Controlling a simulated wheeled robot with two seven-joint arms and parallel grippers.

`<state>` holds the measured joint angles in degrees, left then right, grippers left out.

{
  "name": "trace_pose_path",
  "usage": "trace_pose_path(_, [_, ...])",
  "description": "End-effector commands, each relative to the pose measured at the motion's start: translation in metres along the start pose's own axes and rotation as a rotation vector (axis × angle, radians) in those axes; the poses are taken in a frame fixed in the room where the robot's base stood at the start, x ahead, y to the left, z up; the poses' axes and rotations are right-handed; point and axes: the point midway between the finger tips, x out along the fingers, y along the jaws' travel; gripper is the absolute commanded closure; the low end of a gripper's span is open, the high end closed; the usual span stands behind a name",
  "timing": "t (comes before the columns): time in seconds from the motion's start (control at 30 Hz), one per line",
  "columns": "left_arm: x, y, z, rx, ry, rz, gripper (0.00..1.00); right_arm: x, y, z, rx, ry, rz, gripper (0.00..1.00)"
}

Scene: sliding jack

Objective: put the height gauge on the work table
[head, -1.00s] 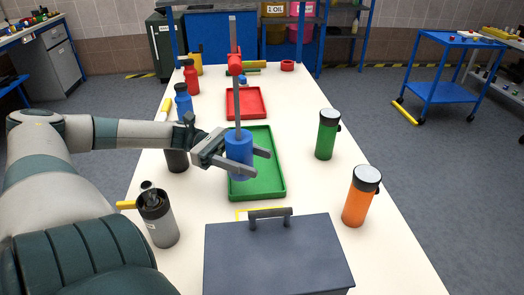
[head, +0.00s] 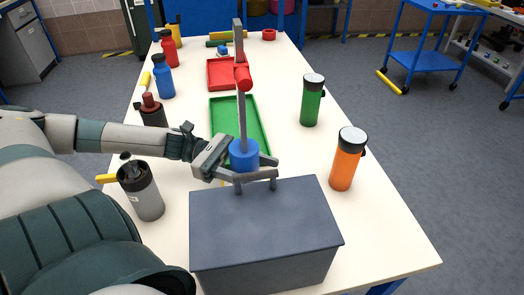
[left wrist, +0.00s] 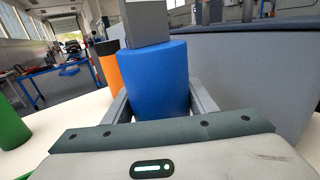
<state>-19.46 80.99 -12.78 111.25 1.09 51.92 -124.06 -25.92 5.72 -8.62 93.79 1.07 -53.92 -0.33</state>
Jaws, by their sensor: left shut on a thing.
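The height gauge has a blue round base (head: 244,153), a tall grey bar (head: 240,45) and a red slider (head: 242,77) partway up the bar. My left gripper (head: 270,167) is shut around the blue base and holds the gauge upright, at the back edge of the grey toolbox in the head view. The left wrist view shows the blue base (left wrist: 155,78) between the fingers, with the bar's lower end above it. The white work table (head: 385,235) lies below. I cannot tell the gap under the base. My right gripper is not in view.
A grey toolbox (head: 262,235) stands close in front. An orange bottle (head: 345,165) and green bottle (head: 311,105) stand right, a grey canister (head: 142,195) left. Green (head: 262,125) and red (head: 220,75) trays lie behind. Bare table shows right of the toolbox.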

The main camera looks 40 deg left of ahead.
Motion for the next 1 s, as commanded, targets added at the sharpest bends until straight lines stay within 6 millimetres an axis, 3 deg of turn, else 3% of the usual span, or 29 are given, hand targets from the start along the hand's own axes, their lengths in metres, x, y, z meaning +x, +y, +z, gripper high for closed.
trace_pose_path(0.17, [0.011, -0.007, -0.006, 0.003, -0.002, -0.001, 0.81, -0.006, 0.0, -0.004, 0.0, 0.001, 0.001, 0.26])
trace_pose_path(0.53, [0.012, -0.007, -0.009, 0.002, -0.001, 0.0, 0.81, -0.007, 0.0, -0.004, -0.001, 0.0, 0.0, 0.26])
trace_pose_path(0.83, [0.012, -0.006, -0.041, 0.003, -0.003, 0.001, 0.81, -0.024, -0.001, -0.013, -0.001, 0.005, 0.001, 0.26])
trace_pose_path(1.0, [0.012, -0.007, -0.047, 0.002, -0.002, -0.001, 0.81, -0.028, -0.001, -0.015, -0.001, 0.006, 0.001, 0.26])
